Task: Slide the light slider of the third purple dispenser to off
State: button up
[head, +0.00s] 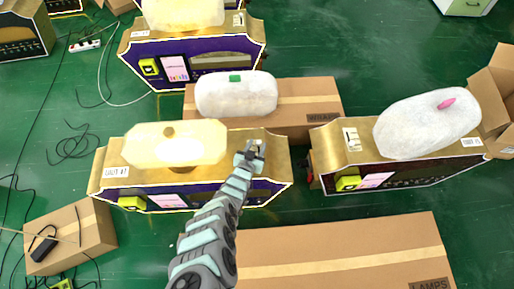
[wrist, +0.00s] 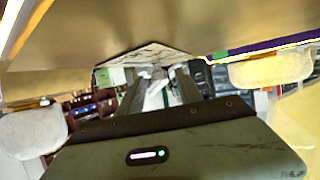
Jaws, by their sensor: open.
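A gold-topped dispenser (head: 107,172) with a purple front stands left of centre in the head view, with a cream lamp (head: 150,143) on top. My gripper (head: 252,152) is at the right part of its gold top. My gripper hides whatever lies under it there, so I cannot see the slider's setting. In the wrist view my gripper (wrist: 163,80) has its two fingers apart, in front of a pale marbled plate (wrist: 150,51). I cannot tell whether the fingers touch it. Another purple dispenser (head: 136,53) stands behind. I cannot tell the dispensers' numbering.
A dispenser with a dark front (head: 327,155) and a white lamp (head: 428,125) stands at right, a small pale plate (head: 352,138) on its top. A cardboard box (head: 310,100) with a white rounded lamp (head: 236,95) lies behind. A large carton (head: 340,250) lies in front. Cables cross the green floor at left.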

jog(key=shift+w, duration=0.15)
grip_shut()
dwell(0.4)
dwell(1.0)
